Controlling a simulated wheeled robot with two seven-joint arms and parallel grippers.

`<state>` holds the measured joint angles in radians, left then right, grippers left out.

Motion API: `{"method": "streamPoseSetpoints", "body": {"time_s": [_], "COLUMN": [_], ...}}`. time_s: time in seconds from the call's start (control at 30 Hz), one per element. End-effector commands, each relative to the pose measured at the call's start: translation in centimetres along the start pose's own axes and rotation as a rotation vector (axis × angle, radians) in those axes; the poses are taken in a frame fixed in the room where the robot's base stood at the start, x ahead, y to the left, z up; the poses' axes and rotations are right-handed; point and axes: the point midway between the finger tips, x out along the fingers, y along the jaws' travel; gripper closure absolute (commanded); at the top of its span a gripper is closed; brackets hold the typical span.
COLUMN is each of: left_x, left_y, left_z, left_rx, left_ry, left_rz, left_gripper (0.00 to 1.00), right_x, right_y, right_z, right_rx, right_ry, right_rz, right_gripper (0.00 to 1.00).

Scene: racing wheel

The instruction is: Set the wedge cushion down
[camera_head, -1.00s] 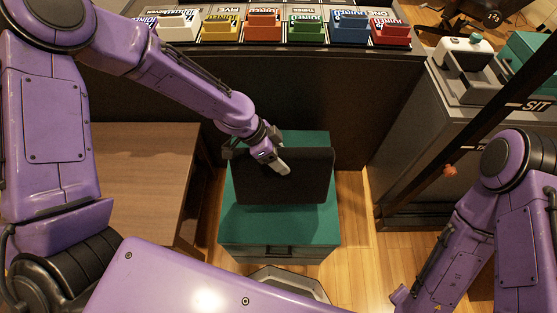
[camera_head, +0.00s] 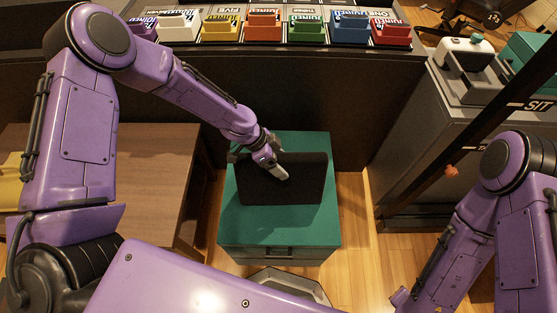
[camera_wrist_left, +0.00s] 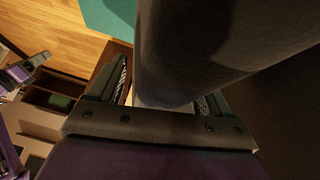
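The wedge cushion (camera_head: 300,185) is a dark, nearly black slab over the green-topped cabinet (camera_head: 280,230) in the head view. My left gripper (camera_head: 268,162) is shut on its upper left part. In the left wrist view, the cushion (camera_wrist_left: 200,45) fills the space between the fingers as a dark grey rounded body. The cushion covers the middle of the green top. I cannot tell whether its underside touches the top. My right arm is at the lower right, with its gripper out of the head view. A small purple and grey part at the wrist view's left edge may be that gripper.
A brown wooden table (camera_head: 150,165) stands left of the cabinet, with a yellow item (camera_head: 10,180) on it. Behind is a dark counter with a row of coloured boxes (camera_head: 263,25). A grey cabinet (camera_head: 440,120) and a dark slanted post stand right. Green surface shows around the cushion.

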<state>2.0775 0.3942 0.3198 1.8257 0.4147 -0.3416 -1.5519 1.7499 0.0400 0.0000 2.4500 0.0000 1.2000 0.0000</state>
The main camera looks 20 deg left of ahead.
Motion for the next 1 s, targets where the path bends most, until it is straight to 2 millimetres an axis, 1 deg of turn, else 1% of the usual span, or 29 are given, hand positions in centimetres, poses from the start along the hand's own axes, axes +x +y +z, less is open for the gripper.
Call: {"method": "streamPoseSetpoints", "body": {"time_s": [0.27,0.33,0.37,0.47,0.6,0.7,0.8,0.9,1.0], "left_x": [-0.1,-0.5,-0.7,-2.5,-6.3,-8.8,-10.7,-11.8,-12.3], "left_y": [0.0,0.1,0.0,-0.1,0.0,0.0,0.0,0.1,0.1], "left_z": [-0.1,-0.3,-0.3,-0.3,-0.4,-0.4,-0.3,-0.2,-0.2], "left_rx": [0.0,-0.001,-0.001,-0.002,0.0,0.0,0.0,0.0,0.0], "left_ry": [0.0,0.0,0.001,0.002,0.004,0.003,0.003,0.001,0.0], "left_rz": [0.0,0.0,-0.001,-0.004,-0.004,-0.004,-0.003,0.0,0.0], "left_gripper": [0.12,0.12,0.12,0.12,0.12,0.12,0.12,0.12,0.12], "right_x": [-0.1,-0.5,-0.4,-0.6,-1.0,-1.2,-1.4,-1.5,-1.5], "right_y": [0.0,0.0,0.0,0.0,0.1,0.1,0.1,0.1,0.1], "right_z": [0.0,-0.2,-0.2,-0.2,-0.4,-0.5,-0.6,-0.6,-0.6], "right_rx": [0.0,0.0,0.0,0.0,0.0,0.0,0.0,0.0,0.0], "right_ry": [0.0,0.0,0.0,0.0,0.0,0.0,0.0,0.0,0.0], "right_rz": [0.0,0.0,0.0,0.0,0.0,0.0,0.0,0.0,0.0], "right_gripper": [0.57,0.57,0.57,0.57,0.57,0.57,0.57,0.57,0.57]}}
